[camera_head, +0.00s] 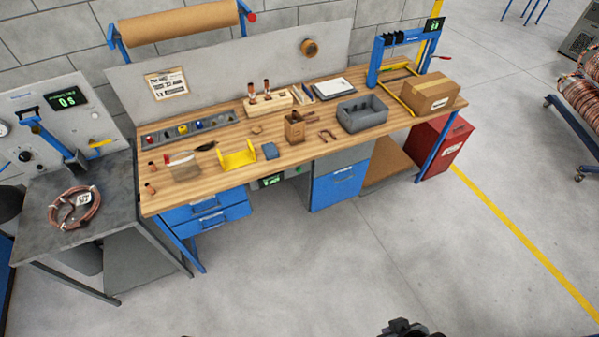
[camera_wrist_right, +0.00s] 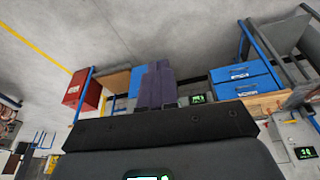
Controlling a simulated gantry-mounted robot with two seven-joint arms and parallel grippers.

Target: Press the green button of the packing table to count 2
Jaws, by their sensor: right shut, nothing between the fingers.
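The packing table (camera_head: 224,142) has a wooden top with several things on it. Under its front edge, between the blue drawer units, hangs a dark box with a small green-lit display (camera_head: 272,181). A small green spot, which may be the green button (camera_head: 299,170), shows to the right of it. The display also shows in the right wrist view (camera_wrist_right: 198,98), just right of the fingers; its digits are too small to read. My right gripper (camera_wrist_right: 159,66) is shut and empty, well apart from the table. Only a dark part of my right arm shows at the head view's bottom edge. My left gripper is out of view.
Blue drawers (camera_head: 340,186) and a red cabinet (camera_head: 444,143) stand under the table. A grey bench (camera_head: 110,196) with a copper coil (camera_head: 75,208) is at the left. The floor in front of the table is clear.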

